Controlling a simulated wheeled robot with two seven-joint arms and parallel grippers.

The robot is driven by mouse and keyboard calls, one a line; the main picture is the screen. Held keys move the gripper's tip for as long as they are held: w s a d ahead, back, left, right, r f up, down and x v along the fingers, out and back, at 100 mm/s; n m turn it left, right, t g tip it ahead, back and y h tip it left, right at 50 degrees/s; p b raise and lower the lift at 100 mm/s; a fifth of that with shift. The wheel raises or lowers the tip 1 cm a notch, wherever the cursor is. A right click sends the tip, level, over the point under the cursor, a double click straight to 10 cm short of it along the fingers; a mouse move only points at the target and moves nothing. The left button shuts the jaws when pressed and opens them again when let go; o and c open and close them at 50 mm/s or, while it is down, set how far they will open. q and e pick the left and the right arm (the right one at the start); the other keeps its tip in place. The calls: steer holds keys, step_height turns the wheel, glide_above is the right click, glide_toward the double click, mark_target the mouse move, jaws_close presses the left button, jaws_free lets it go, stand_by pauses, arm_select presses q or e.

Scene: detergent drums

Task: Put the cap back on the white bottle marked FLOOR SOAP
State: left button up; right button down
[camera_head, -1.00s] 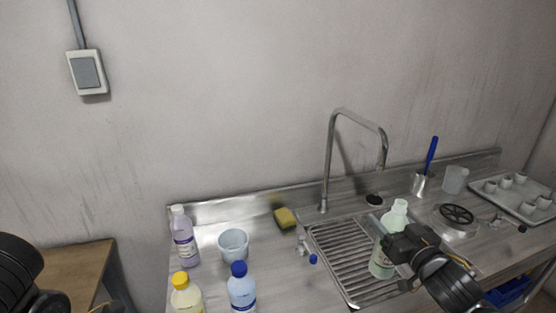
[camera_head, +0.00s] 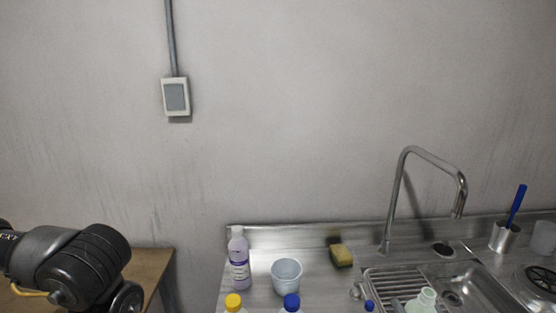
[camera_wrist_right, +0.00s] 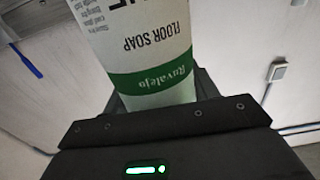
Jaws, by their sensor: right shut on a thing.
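The white bottle marked FLOOR SOAP (camera_wrist_right: 150,45) fills the upper middle of the right wrist view, with a green label band. My right gripper (camera_wrist_right: 158,92) is shut around it. In the head view only the bottle's pale green top (camera_head: 427,298) shows at the bottom edge, with its neck apparently uncapped; the rest is cut off. A small blue cap (camera_head: 370,305) lies on the counter just left of the bottle's top in the picture. My left arm shows at the lower left, but its gripper is out of the frame.
A lilac bottle (camera_head: 239,262), a pale cup (camera_head: 287,273), a yellow-capped bottle (camera_head: 233,302) and a blue-capped bottle (camera_head: 291,302) stand left of the sink (camera_head: 462,284). A sponge (camera_head: 341,256) lies behind. The tall tap (camera_head: 408,190) rises behind the sink.

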arm_select(q)
steer(key=shift+w+a+f+m, duration=0.15)
steer(key=shift+w+a+m, duration=0.25)
steer(key=shift+m, duration=0.5)
steer(key=shift+w+d, duration=0.15)
steer(key=shift+d, duration=0.05)
arm_select(e)
steer(key=a, duration=1)
steer(key=shift+w+r, duration=0.4)
steer(key=shift+w, duration=0.05)
steer(key=a+n+g+y, duration=0.4)
steer(key=a+n+y, duration=0.4)
steer(key=y, duration=0.4)
steer(key=shift+s+f, duration=0.3)
steer(key=shift+f, duration=0.05)
steer(key=shift+a, duration=0.1)
